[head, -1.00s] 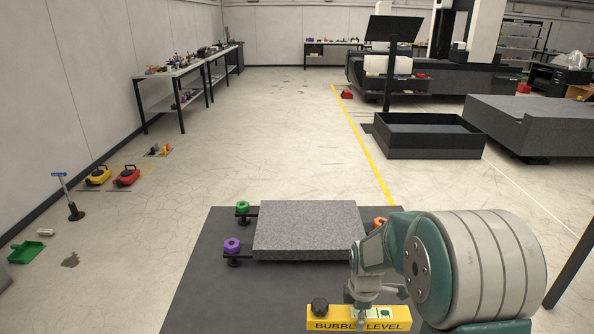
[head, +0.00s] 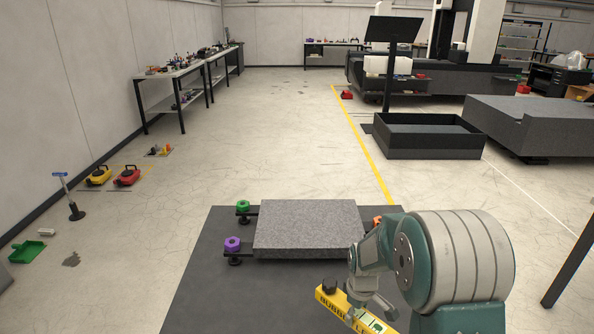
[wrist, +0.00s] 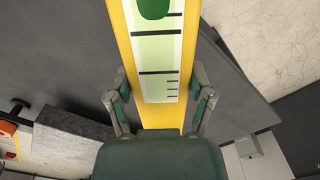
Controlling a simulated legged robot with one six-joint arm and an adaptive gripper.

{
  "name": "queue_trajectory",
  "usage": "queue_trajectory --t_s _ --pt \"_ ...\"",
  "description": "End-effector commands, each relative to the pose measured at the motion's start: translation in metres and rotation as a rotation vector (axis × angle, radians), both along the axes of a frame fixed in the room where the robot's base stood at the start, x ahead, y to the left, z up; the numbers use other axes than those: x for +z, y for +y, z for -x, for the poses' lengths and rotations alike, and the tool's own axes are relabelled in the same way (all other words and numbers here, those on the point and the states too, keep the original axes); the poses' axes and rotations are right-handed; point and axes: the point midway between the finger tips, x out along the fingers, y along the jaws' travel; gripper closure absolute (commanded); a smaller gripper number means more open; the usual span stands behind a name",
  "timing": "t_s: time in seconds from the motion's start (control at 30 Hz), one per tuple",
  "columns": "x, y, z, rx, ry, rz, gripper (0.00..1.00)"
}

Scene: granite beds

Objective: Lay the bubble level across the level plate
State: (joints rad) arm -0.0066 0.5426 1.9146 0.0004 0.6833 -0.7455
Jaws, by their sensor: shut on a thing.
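The yellow bubble level (head: 346,308) with a black knob on top is in my gripper (head: 366,310), near the bottom of the head view. It is turned at a slant, its right end cut off by the arm. In the wrist view the level (wrist: 178,60) runs up the picture with its green vial showing, and my gripper (wrist: 160,98) is shut on its sides. The level plate, a grey granite slab (head: 308,228), lies ahead and to the left of the level, bare on top. A corner of the slab (wrist: 75,130) shows at lower left in the wrist view.
The slab is on a dark mat (head: 215,290). A green knob (head: 243,206) and a purple knob (head: 232,244) stand at its left, an orange knob (head: 378,221) at its right beside my arm. A black open tray (head: 425,150) lies farther back.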

Motion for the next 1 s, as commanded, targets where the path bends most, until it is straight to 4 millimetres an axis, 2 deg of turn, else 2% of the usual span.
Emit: queue_trajectory --t_s 0.3,0.5,0.67,1.0 --pt "-0.019 -0.002 -0.015 -0.488 0.0 0.0 0.93" --pt "-0.026 -0.003 -0.02 -0.697 -0.001 0.0 0.93" --pt "-0.028 -0.003 -0.022 -0.753 -0.002 -0.001 0.93" --pt "-0.028 -0.003 -0.022 -0.753 -0.001 0.0 0.93"
